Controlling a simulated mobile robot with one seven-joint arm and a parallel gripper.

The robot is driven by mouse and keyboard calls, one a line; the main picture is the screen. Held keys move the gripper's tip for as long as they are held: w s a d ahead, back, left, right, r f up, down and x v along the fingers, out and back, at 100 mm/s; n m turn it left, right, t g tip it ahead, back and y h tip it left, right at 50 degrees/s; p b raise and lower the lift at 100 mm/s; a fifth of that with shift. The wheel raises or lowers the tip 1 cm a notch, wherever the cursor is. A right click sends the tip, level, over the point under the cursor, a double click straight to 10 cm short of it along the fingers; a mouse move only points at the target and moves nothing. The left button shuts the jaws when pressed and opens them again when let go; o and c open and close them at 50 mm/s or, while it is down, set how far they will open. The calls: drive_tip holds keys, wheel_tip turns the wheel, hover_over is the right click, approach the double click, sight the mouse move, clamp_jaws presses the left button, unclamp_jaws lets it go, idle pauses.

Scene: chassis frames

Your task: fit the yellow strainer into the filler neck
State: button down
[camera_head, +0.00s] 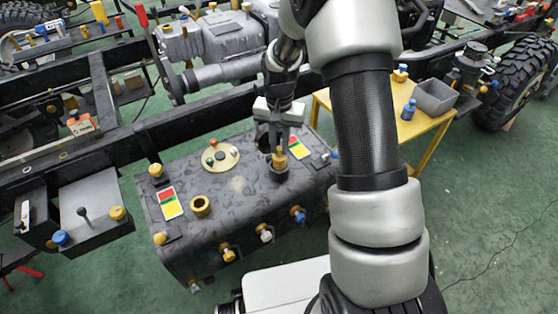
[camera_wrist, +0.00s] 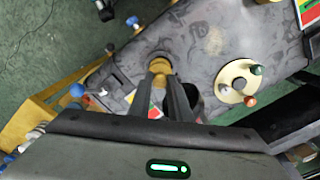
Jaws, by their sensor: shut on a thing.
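The yellow strainer (camera_head: 279,160) is held upright between the fingers of my gripper (camera_head: 280,143), which is shut on it. It stands over the dark round filler neck (camera_head: 278,174) on top of the grey tank (camera_head: 240,186). Its lower end appears at or inside the neck's rim; how deep it sits I cannot tell. In the wrist view the strainer (camera_wrist: 160,66) shows between the two finger ends (camera_wrist: 161,74), with a dark rim (camera_wrist: 160,53) just beyond it. The fingers hide part of both.
A cream disc (camera_head: 220,157) with coloured knobs and a yellow ring (camera_head: 201,206) lie left on the tank top. Coloured fittings line its front. A yellow table (camera_head: 435,135) with a grey bin (camera_head: 435,97) stands right. Black frame rails run behind. Green floor is clear at right.

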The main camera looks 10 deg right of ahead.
sight(279, 156)
drive_tip(key=shift+f+b, duration=0.4)
drive_tip(key=shift+f, duration=1.8)
drive_tip(key=shift+f, duration=0.2)
drive_tip(key=c, duration=1.6)
unclamp_jaws()
drive_tip(key=shift+c, duration=0.2)
